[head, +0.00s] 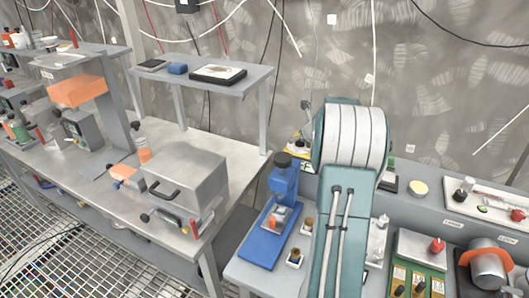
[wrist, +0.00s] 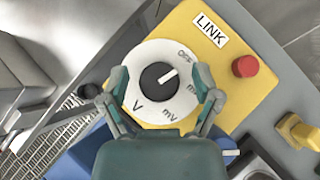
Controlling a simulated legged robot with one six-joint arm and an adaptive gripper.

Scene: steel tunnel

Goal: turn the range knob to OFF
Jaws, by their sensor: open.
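The range knob (wrist: 157,76) is black with a white pointer line, in the middle of a white round dial (wrist: 150,112) in the wrist view. The dial is marked Off at upper right, then m-labels down the right side and V at lower left. The pointer aims to the upper right, close to the Off mark, on its lower side. The dial sits on a yellow panel (wrist: 210,70) labelled LINK. My gripper (wrist: 161,72) is open, its fingers on either side of the dial, with the knob between them and apart from both. In the head view, my arm hides the knob.
A red button (wrist: 245,66) is on the panel right of the dial. A yellow block (wrist: 298,131) stands farther right.

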